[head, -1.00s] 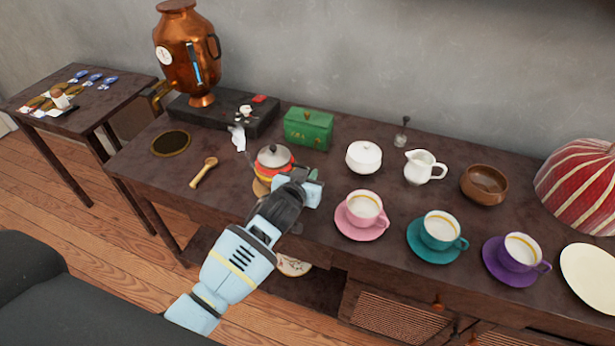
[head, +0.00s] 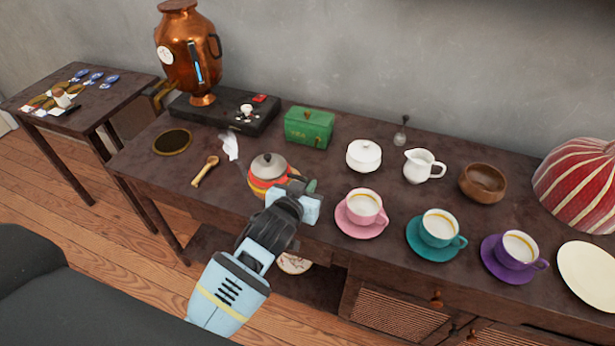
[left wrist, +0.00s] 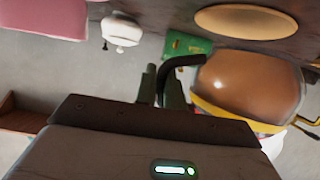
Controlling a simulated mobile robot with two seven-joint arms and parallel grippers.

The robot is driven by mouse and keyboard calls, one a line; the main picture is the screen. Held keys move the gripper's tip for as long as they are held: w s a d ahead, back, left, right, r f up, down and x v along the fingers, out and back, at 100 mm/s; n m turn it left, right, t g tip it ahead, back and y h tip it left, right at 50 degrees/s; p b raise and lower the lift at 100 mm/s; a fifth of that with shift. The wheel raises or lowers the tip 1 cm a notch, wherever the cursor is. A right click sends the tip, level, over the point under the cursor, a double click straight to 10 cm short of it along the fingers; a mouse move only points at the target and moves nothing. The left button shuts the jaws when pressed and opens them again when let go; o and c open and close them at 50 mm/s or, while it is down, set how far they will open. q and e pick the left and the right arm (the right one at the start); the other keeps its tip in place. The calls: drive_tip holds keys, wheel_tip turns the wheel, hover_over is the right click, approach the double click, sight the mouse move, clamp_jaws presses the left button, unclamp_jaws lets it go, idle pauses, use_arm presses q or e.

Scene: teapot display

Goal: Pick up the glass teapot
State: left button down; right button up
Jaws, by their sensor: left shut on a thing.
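The glass teapot (head: 266,181) has a grey lid, brown contents and a yellow band. In the head view it is at the front of the dark table, left of the pink cup. In the left wrist view, which is upside down, its brown glass body (left wrist: 245,85) hangs clear of a round tan mat (left wrist: 245,21). My left gripper (head: 298,196) is at the right side of the teapot. Its fingers (left wrist: 160,85) are shut on the black handle (left wrist: 182,62). My right gripper is not in view.
A pink cup (head: 362,205) on its saucer stands close to the right of my left gripper. A green box (head: 309,127) and a white sugar bowl (head: 364,155) are behind. A wooden scoop (head: 204,171) lies to the left, with bare table around it.

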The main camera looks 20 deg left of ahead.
use_arm(q)
drive_tip(key=s+d+r, duration=0.1)
drive_tip(key=s+d, duration=0.1)
drive_tip(key=s, duration=0.6)
drive_tip(key=shift+s, duration=0.35)
drive_tip(key=shift+s+r, duration=0.1)
idle(0.3)
idle(0.6)
